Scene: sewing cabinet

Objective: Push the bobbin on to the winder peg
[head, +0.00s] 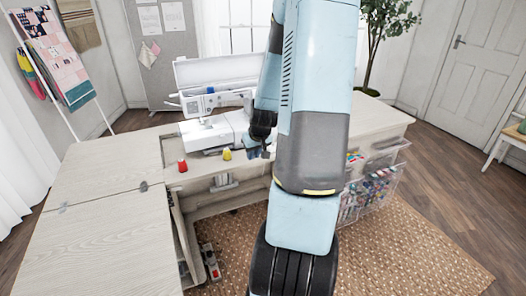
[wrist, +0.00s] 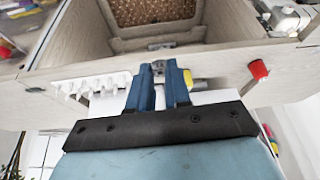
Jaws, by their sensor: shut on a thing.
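My gripper (head: 257,152) is low over the cabinet top in the head view, to the right of the yellow spool and partly hidden by my arm. In the wrist view my gripper (wrist: 158,76) has its two blue fingers closed on a small greyish piece, apparently the bobbin (wrist: 158,68), mostly hidden between the fingertips. I cannot make out the winder peg in either view.
A red spool (head: 182,165) and a yellow spool (head: 227,154) stand on the cabinet top (head: 110,165). A white pegged rack (wrist: 92,83) is left of the fingers in the wrist view. An opening in the cabinet lies beyond them. Clear drawers (head: 370,190) stand at the right.

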